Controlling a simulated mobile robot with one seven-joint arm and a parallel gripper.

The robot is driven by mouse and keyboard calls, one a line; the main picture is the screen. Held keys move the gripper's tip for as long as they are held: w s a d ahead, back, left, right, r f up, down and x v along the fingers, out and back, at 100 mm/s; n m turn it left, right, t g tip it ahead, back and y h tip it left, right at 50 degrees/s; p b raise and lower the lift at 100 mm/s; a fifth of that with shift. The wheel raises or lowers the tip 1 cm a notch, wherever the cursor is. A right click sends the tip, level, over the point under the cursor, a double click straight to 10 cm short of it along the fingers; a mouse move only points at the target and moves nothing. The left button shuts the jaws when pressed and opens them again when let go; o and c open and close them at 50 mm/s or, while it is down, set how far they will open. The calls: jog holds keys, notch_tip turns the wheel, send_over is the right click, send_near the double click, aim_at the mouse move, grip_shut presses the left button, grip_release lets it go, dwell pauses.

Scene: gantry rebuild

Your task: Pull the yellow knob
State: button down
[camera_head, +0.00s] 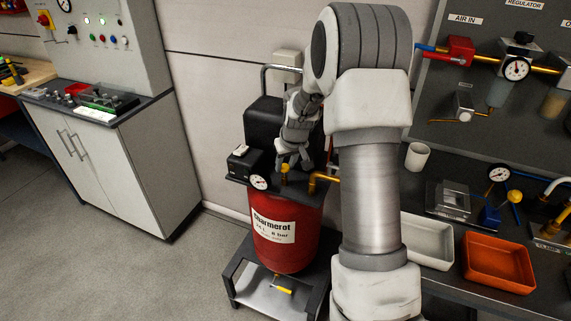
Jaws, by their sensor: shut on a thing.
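A red compressor tank (285,245) with a black top stands on a low black stand in the middle of the view. A small yellow knob (285,172) sticks up from the tank's top, between a pressure gauge and a brass fitting. My gripper (290,162) points down from above with its fingers right at this knob. The jaws are shut on it, though the fingers partly cover the contact. My arm crosses the view to the right of the tank and hides part of the bench behind.
A gauge (259,182) and a brass pipe (319,180) flank the knob closely. A yellow-handled drain valve (283,290) sits below the tank. A bench at right holds an orange tray (498,262) and a yellow ball knob (514,196). Floor at left is clear.

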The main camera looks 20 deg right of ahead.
jog(key=shift+r, duration=0.65)
jog(key=c, duration=0.5)
grip_release()
jog(key=shift+r, duration=0.1)
jog(key=v, duration=1.7)
jog(key=shift+s, duration=0.15)
jog(key=shift+r, duration=0.1)
